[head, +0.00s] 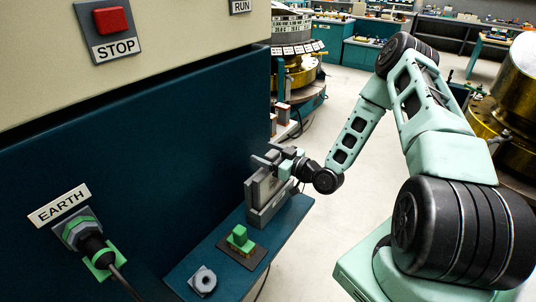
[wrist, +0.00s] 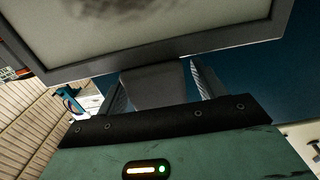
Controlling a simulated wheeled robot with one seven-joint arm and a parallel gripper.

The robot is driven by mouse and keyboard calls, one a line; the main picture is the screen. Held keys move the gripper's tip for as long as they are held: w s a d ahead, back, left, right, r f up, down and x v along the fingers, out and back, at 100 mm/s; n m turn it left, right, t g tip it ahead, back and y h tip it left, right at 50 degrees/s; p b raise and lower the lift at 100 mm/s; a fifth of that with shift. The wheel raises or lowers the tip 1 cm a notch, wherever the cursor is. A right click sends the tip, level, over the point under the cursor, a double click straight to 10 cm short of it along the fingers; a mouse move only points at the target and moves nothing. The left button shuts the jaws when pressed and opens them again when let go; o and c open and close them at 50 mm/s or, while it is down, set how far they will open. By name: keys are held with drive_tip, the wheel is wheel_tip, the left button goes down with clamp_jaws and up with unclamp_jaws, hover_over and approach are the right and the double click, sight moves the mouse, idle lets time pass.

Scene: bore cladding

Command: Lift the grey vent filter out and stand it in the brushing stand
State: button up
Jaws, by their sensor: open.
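The grey vent filter (head: 262,187) appears as a pale panel standing upright in a grey stand (head: 268,213) on the teal shelf, which looks like the brushing stand. In the wrist view the filter (wrist: 150,30) fills the top, with a dark grey frame and a dark smudge on its pale face. My gripper (head: 272,157) is at the top of the filter. In the wrist view my gripper (wrist: 157,72) is open, its fingers on either side of a grey tab (wrist: 155,87) by the frame's edge. Whether a finger touches the tab cannot be told.
A green block on a dark base (head: 240,240) and a grey nut (head: 203,280) sit on the shelf (head: 285,228) in front of the stand. The teal cabinet wall (head: 150,150) rises close on the left, with an EARTH plug and cable (head: 97,250).

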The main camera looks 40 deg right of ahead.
drive_tip(key=shift+s, duration=0.1)
drive_tip(key=b+v, duration=0.4)
drive_tip(key=v, duration=1.3)
drive_tip(key=shift+b, duration=0.4)
drive_tip(key=shift+s+d+r, duration=0.1)
